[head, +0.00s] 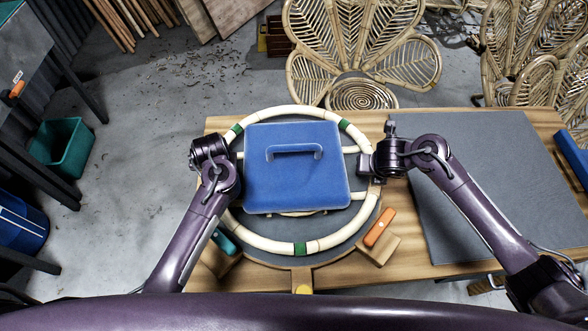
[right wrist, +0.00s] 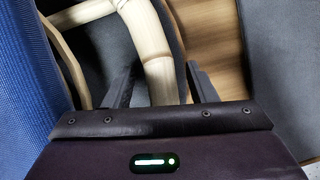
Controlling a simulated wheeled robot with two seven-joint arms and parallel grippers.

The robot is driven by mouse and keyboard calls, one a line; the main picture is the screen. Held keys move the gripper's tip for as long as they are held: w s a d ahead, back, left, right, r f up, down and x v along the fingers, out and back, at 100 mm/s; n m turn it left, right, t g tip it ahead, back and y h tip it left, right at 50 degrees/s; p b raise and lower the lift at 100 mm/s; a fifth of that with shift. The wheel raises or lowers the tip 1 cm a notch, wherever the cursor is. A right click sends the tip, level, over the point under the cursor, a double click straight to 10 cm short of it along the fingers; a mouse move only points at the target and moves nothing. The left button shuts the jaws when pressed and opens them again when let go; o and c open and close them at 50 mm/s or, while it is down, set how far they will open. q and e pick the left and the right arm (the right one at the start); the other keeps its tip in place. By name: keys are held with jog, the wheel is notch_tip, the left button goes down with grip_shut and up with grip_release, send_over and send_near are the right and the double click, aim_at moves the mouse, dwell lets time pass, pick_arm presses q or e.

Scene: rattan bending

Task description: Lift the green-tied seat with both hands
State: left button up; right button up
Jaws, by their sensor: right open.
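The green-tied seat is a round pale rattan ring (head: 270,242) with green ties, lying on a dark round base on the table. A blue square pad with a handle (head: 300,190) lies over its middle and hides part of it. My left gripper (head: 222,172) is at the ring's left side, and its fingers are hidden under the wrist. My right gripper (head: 370,166) is at the ring's right side. In the right wrist view its open fingers (right wrist: 160,84) stand on either side of the rattan pole (right wrist: 158,76), with gaps visible.
An orange-handled tool (head: 380,227) on a wooden block is near the ring's lower right. A teal piece (head: 223,242) is at its lower left. A grey mat (head: 475,150) covers the table's right side. Rattan chairs (head: 362,60) stand behind the table.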

pick_arm(q)
jog(key=shift+c, duration=0.4)
pick_arm(e)
jog(key=shift+c, duration=0.4)
pick_arm(q)
grip_shut()
pick_arm(e)
grip_shut()
pick_arm(q)
jog(key=shift+w+r, duration=0.1)
jog(key=shift+r, duration=0.1)
pick_arm(e)
jog(key=shift+w+r, duration=0.1)
jog(key=shift+r, duration=0.1)
